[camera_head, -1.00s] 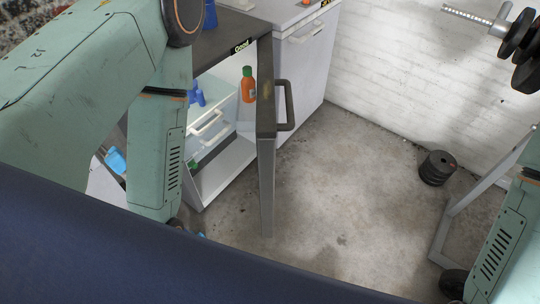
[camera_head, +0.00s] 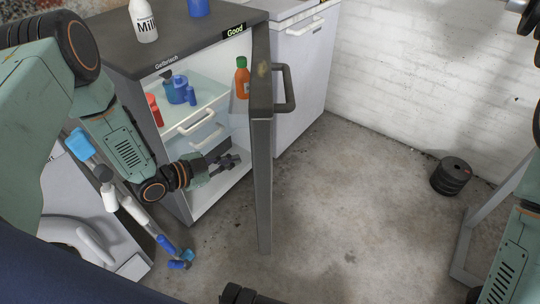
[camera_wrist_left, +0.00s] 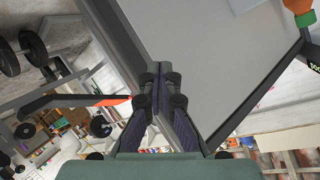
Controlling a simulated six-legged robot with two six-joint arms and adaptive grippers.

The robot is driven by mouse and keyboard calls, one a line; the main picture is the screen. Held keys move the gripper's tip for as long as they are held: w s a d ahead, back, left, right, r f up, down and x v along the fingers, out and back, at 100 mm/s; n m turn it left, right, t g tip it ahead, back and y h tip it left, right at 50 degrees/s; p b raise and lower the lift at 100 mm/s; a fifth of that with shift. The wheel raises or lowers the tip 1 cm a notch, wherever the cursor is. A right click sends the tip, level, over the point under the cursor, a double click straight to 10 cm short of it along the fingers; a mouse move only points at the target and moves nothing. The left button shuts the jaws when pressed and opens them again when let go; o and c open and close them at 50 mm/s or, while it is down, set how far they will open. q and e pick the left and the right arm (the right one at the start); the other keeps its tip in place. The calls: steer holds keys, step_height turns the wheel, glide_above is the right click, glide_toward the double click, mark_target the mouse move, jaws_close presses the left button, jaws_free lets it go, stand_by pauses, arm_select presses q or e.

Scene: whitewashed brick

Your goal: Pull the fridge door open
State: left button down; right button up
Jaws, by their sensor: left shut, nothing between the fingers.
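The fridge (camera_head: 190,45) has a dark grey top and stands at upper left in the head view. Its door (camera_head: 263,170) stands wide open, seen nearly edge-on, with a grey handle (camera_head: 284,90) on its outer side. My left gripper (camera_head: 236,160) is shut and empty, in front of the lower fridge opening on the inner side of the door. In the left wrist view, its closed fingers (camera_wrist_left: 160,78) point towards a flat grey panel (camera_wrist_left: 215,60), apparently the door's inside; contact cannot be told.
An orange bottle (camera_head: 242,78) with a green cap sits at the door's inner side. A milk bottle (camera_head: 144,22) stands on the fridge top. Weight plates (camera_head: 450,176) lie by the white wall. The floor (camera_head: 350,200) right of the door is largely clear.

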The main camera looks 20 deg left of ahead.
arm_select(q)
step_height(320, 180, up, 3)
steer(key=w+m+h, duration=0.2)
steer(key=m+h, duration=0.2)
steer(key=m, duration=0.4)
steer(key=m+g+h+b, duration=0.1)
steer(key=m+g+h, duration=0.25)
steer(key=m, duration=0.65)
glide_toward(270, 141)
steer(key=w+f, duration=0.2)
steer(key=shift+n+h, duration=0.3)
steer(key=shift+h, duration=0.05)
steer(key=b+x, duration=0.2)
steer(key=x, duration=0.6)
steer(key=shift+s+d+r, duration=0.1)
steer(key=shift+s+d, duration=0.05)
steer(key=shift+w+d+r+b, duration=0.1)
steer(key=shift+w+d+b, duration=0.2)
steer(key=shift+d, duration=0.2)
arm_select(e)
step_height(270, 141, down, 5)
steer(key=shift+r, duration=0.2)
